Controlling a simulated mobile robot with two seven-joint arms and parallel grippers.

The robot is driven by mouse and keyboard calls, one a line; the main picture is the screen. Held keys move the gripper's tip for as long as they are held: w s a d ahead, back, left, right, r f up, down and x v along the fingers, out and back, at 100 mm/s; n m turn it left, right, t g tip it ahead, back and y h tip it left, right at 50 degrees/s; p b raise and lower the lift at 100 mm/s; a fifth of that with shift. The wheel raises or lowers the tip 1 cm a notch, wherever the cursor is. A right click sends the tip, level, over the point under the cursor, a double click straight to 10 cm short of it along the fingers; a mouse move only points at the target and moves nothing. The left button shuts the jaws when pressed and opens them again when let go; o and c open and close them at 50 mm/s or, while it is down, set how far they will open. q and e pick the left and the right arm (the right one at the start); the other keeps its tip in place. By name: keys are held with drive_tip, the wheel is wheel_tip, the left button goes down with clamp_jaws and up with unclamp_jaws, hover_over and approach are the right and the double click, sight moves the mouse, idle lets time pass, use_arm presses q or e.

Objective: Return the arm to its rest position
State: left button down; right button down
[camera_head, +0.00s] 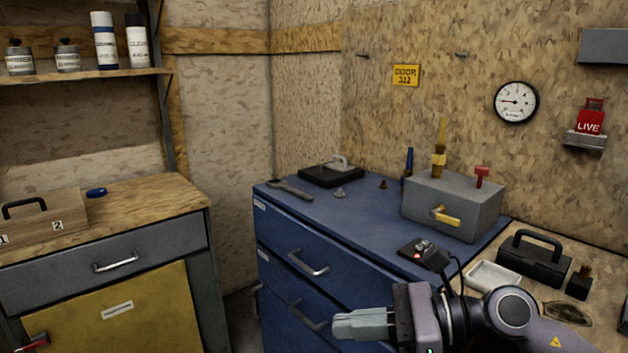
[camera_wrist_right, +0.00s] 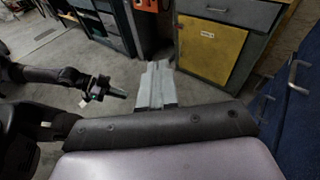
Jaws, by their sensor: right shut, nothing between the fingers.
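My right gripper (camera_head: 362,323) is shut and empty. In the head view it points left, in front of the blue drawer cabinet (camera_head: 290,230), and its arm comes in from the lower right. In the right wrist view the shut fingers (camera_wrist_right: 156,85) show against the grey floor, with nothing between them. My left arm shows at the left of the right wrist view, with my left gripper (camera_wrist_right: 118,94) small and dark over the floor. I cannot tell whether its fingers are apart. The left gripper is out of the head view.
A grey box (camera_head: 450,212) with a yellow handle stands on the blue cabinet. A black toolbox (camera_head: 535,262) and a white tray (camera_head: 494,276) lie near my right arm. A wooden-topped bench with a yellow door (camera_head: 120,310) stands at left.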

drive_tip(key=s+d+f+n+t+h+p, duration=0.15)
drive_tip(key=d+f+n+t+h, duration=0.4)
drive_tip(key=n, duration=1.15)
drive_tip(key=s+d+f+n+t+h+p, duration=0.1)
drive_tip(key=d+f+n+t+h+p, duration=0.25)
drive_tip(key=f+n+t, duration=0.85)
drive_tip(key=s+d+f+m+g+h, duration=0.2)
drive_tip(key=s+d+f+m+g, duration=0.1)
drive_tip(key=s+f+g, duration=0.1)
drive_tip(key=s+d+f+m+g+h, duration=0.2)
drive_tip(key=s+d+f+m+g, duration=0.1)
drive_tip(key=s, duration=0.6)
drive_tip(key=f+m+g, duration=0.1)
drive_tip(key=g, duration=0.1)
drive_tip(key=shift+f+m+g+p, duration=0.3)
drive_tip(key=shift+f+g+p, duration=0.05)
drive_tip(key=shift+f, duration=0.05)
drive_tip(key=shift+a, duration=0.1)
